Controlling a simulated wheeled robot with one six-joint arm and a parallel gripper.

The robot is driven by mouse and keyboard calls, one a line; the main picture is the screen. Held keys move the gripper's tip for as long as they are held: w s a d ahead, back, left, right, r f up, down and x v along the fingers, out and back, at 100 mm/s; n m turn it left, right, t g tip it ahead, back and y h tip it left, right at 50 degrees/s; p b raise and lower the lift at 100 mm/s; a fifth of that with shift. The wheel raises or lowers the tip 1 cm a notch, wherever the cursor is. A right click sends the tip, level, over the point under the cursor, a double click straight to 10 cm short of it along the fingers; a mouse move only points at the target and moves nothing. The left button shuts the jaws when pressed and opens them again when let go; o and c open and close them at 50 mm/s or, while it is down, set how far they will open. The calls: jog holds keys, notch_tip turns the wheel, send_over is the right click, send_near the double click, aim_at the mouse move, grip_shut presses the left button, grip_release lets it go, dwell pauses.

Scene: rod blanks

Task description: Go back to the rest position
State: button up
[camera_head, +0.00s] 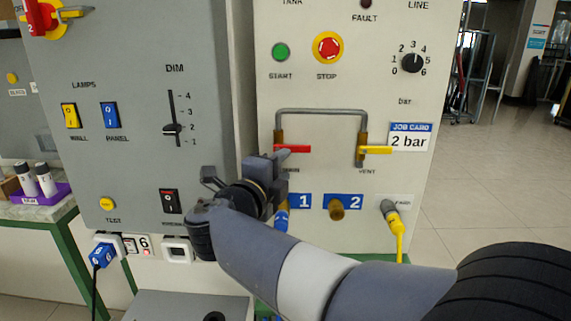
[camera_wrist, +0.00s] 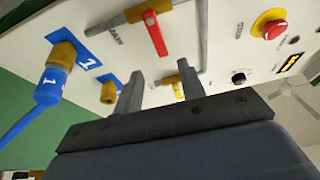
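My gripper (camera_head: 280,162) is at the light panel, close in front of the red main valve handle (camera_head: 293,149). In the wrist view my gripper (camera_wrist: 160,70) has its two fingers apart, with nothing between them. The red handle (camera_wrist: 155,33) lies beyond the fingers there, apparently apart from them. In the head view the red handle points sideways to the right, across its pipe. The yellow vent handle (camera_head: 376,150) also points right. My wrist hides part of the main label and port 1.
A blue plug (camera_wrist: 50,82) sits in port 1; port 2 (camera_head: 337,208) is bare brass. A yellow plug (camera_head: 392,216) with a hose hangs at right. The grey panel (camera_head: 130,60) with switches stands left, close to my wrist. Open floor (camera_head: 500,180) lies right.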

aim_at(300, 146)
jog(key=x, duration=1.1)
jog(key=shift+s, duration=0.1)
jog(key=shift+s+a, duration=0.25)
jog(key=shift+s, duration=0.15)
jog(key=v, duration=1)
jog(key=x, duration=1.1)
jog(key=shift+d, duration=0.15)
jog(key=shift+r+n+t, duration=0.4)
jog(key=shift+r+n, duration=0.1)
jog(key=shift+n, duration=0.6)
